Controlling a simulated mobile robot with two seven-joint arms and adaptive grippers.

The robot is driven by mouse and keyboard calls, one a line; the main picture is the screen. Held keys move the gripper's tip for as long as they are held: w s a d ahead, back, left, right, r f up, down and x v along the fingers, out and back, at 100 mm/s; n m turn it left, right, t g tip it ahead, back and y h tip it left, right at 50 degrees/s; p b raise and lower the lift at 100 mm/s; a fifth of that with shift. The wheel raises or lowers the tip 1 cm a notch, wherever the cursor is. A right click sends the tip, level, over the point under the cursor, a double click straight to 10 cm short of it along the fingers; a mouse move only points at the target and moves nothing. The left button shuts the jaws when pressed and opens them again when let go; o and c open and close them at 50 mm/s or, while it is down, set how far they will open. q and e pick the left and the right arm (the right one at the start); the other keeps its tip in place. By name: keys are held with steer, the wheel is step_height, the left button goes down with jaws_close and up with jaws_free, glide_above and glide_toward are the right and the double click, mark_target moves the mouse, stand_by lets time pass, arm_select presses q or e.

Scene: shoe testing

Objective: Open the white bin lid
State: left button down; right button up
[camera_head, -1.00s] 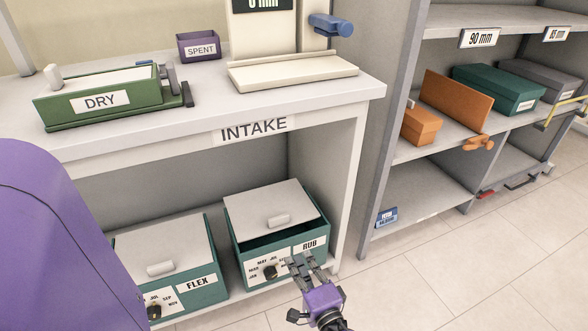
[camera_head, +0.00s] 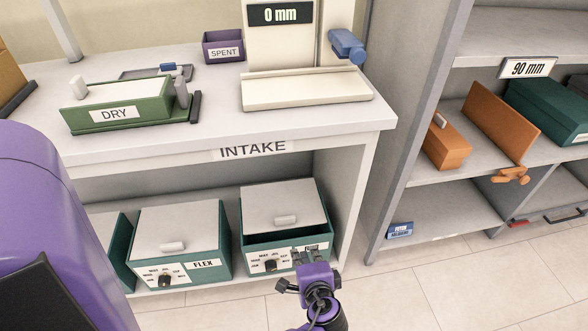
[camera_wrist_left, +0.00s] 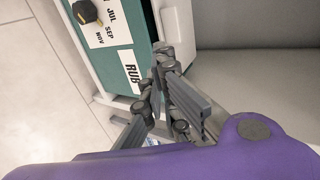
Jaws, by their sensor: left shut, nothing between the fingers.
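A dark green gap shows between the lid's front edge and the bin's front (camera_head: 255,255). The FLEX bin's pale lid (camera_head: 175,228), with its own handle, lies to the left and looks closed. My left gripper (camera_head: 311,254) is in front of the right part of the RUB bin and covers its label in the head view. In the left wrist view, the gripper (camera_wrist_left: 160,108) is shut and empty beside the RUB label (camera_wrist_left: 131,72). My right gripper is out of view.
The bins stand on a low shelf under the INTAKE table (camera_head: 252,149). The table's right side panel (camera_head: 345,195) is close to the RUB bin. A shelf unit with boxes (camera_head: 445,145) stands at the right. Open tiled floor (camera_head: 430,285) lies in front.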

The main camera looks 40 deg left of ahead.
arm_select(q)
steer(key=b, duration=0.3)
glide_toward(294, 222)
steer(key=f, duration=0.3)
steer(key=shift+w+a, duration=0.2)
steer(key=shift+a, duration=0.05)
steer(key=w+a, duration=0.2)
steer(key=shift+w+a+f, duration=0.15)
steer(key=shift+w+a, duration=0.05)
steer(key=shift+a, duration=0.15)
steer(key=shift+w+a+b, duration=0.3)
steer(key=shift+w+a, duration=0.05)
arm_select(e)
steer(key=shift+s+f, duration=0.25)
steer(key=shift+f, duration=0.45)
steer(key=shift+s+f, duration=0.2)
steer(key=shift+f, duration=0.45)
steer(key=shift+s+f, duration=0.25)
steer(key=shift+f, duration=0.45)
